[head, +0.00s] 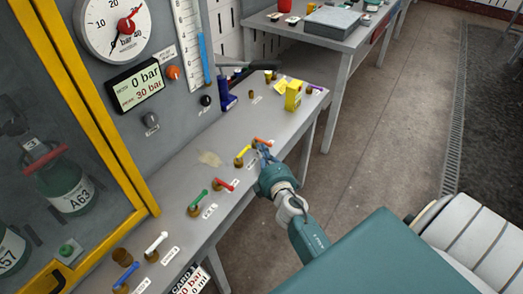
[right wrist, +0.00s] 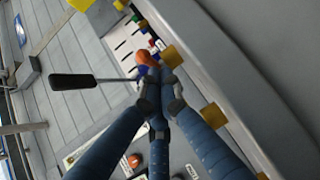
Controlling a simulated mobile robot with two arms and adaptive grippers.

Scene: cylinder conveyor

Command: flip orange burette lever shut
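The orange lever (head: 262,140) sits on a brass valve on the grey bench ledge, at the far end of a row of coloured levers. My right gripper (head: 262,151) is right at it, its arm reaching in from the lower right. In the right wrist view the blue fingers (right wrist: 160,82) converge with their tips close together, and the orange lever (right wrist: 147,60) shows just past them. The tips look to be at or touching the lever; I cannot tell whether it is pinched between them. My left gripper is not in view.
Yellow (head: 242,151), red (head: 225,184), green (head: 197,201), white (head: 156,242) and blue (head: 126,274) levers line the ledge. A yellow box (head: 293,96) and a blue bottle (head: 226,92) stand beyond.

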